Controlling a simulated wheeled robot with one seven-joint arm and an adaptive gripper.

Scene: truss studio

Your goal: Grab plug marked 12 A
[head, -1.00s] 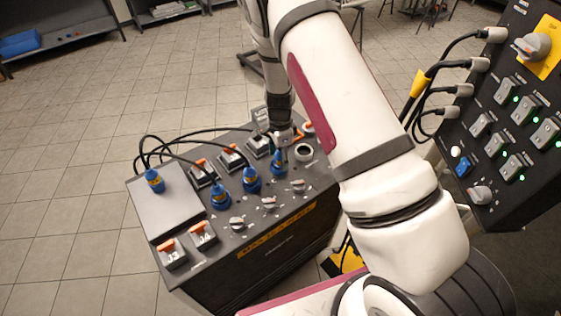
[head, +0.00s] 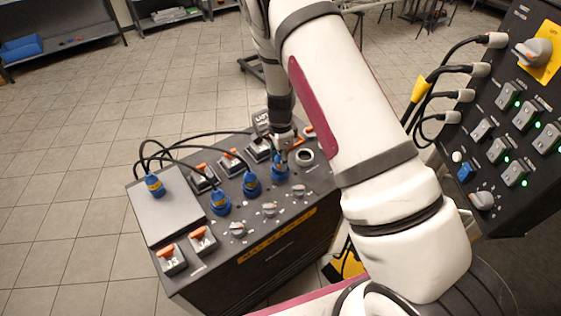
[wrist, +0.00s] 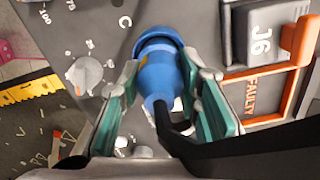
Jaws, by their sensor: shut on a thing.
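A blue plug (wrist: 157,75) with a black cable stands between the green-padded fingers of my gripper (wrist: 165,104) in the wrist view. The fingers are shut on its sides. In the head view this plug (head: 280,170) is at the right end of a row on the black console, under my gripper (head: 284,150). Two similar blue plugs, one at the left of the row (head: 220,204) and one in the middle (head: 251,186), stand in the same row. Another blue plug (head: 155,186) is on the grey plate. No 12 A marking is readable on any plug.
The console (head: 270,258) has grey knobs in front of the plugs and orange-handled switches behind them. A switch marked J6 (wrist: 268,32), with a FAULTY label, is close to my gripper. A black control panel (head: 500,130) with cables stands at the right. Tiled floor is clear at left.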

